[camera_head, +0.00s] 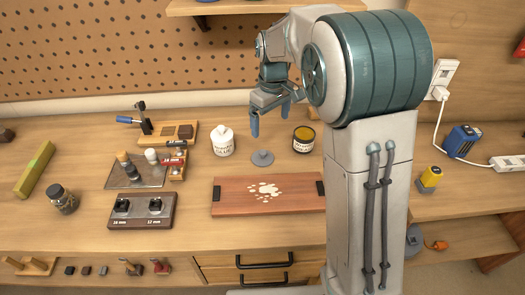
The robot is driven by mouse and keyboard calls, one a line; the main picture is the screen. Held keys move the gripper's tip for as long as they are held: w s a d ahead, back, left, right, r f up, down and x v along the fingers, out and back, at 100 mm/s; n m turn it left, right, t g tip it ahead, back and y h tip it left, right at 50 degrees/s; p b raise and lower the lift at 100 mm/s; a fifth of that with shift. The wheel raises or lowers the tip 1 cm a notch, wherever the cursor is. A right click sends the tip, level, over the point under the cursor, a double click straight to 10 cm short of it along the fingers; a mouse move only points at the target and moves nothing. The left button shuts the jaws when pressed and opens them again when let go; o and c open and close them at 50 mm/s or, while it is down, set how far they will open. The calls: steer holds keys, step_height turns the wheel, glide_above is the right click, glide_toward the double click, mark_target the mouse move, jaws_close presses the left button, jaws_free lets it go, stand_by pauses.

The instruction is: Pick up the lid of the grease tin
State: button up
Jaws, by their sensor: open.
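A grey round lid with a small knob (262,158) lies flat on the wooden bench. The tin (303,143), dark with a yellow label, stands to the right of the lid; its top looks open, with a brownish inside. Its label is too small to read. My gripper (270,121) is open and empty, with its fingers pointing down. It is above and behind the lid in the picture, apart from it, between a white glue pot (222,142) and the tin.
A reddish wooden board with pale spots (240,195) lies in front of the lid. A block with two dark sockets (141,211), a tray of tools (135,174) and a dark jar (63,200) are at left. A blue charger (460,140) stands at right.

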steer(key=w+a+f, duration=0.1)
steer(key=w+a, duration=0.1)
steer(key=n+p, duration=0.1)
glide_above(263, 152)
step_height(263, 152, down, 9)
steer(key=shift+w+d+f, duration=0.1)
steer(key=shift+d, duration=0.05)
steer(key=shift+a+f+p, duration=0.2)
steer(key=shift+f+p, duration=0.5)
steer(key=shift+f, duration=1.9)
steer(key=c, duration=1.1)
